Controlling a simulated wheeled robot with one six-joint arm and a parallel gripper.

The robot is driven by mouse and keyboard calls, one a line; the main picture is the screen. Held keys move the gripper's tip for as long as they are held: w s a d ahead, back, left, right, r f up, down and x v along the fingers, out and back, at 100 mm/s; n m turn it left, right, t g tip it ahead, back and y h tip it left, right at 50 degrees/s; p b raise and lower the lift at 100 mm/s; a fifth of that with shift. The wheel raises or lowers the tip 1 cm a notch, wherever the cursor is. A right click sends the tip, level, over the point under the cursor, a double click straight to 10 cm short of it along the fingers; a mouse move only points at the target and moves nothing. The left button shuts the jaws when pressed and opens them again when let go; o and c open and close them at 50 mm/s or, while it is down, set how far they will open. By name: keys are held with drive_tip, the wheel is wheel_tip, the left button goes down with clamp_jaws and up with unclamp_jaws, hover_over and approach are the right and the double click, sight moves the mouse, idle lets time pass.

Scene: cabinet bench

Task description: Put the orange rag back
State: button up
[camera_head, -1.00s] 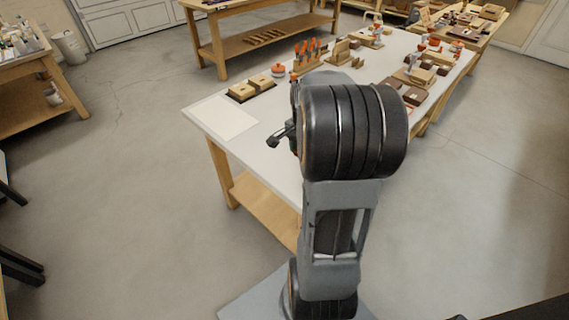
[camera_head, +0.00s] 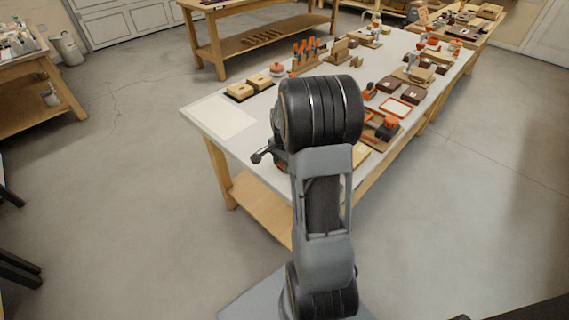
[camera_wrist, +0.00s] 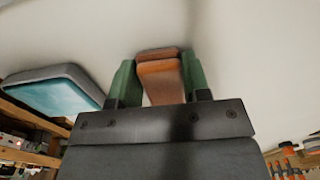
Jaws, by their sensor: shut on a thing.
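The orange rag (camera_wrist: 162,82) shows in the wrist view as a folded, orange-brown piece. It sits between the green fingertips of my gripper (camera_wrist: 158,68), which is shut on it. The rag's far end sticks out past the fingers against a plain pale background. In the head view my arm hides the rag and the gripper's jaws, so their height over the white bench (camera_head: 262,133) cannot be told there.
A pale mat (camera_head: 219,118) lies on the bench's left end. Beige blocks (camera_head: 258,81), orange-handled tools (camera_head: 308,52) and a red-rimmed tray (camera_head: 395,107) stand farther back. A teal-faced grey object (camera_wrist: 55,92) shows left in the wrist view.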

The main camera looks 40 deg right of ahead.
drive_tip(key=shift+f, duration=0.2)
drive_tip(key=o, duration=0.9)
drive_tip(key=shift+r, duration=0.1)
wheel_tip(320, 180, up, 12)
drive_tip(key=p, duration=0.1)
drive_tip(key=s+a+n+t, duration=0.1)
drive_tip(key=s+a+n, duration=0.5)
drive_tip(key=a+n, duration=0.2)
drive_tip(key=s+a+r+n+t, duration=0.1)
drive_tip(key=s+a+n+t, duration=0.1)
drive_tip(key=s+a+n, duration=0.3)
drive_tip(key=a+n, duration=0.3)
drive_tip(key=a, duration=0.2)
drive_tip(key=shift+s+a+r, duration=0.2)
drive_tip(key=shift+s+r, duration=0.05)
drive_tip(key=shift+s, duration=0.1)
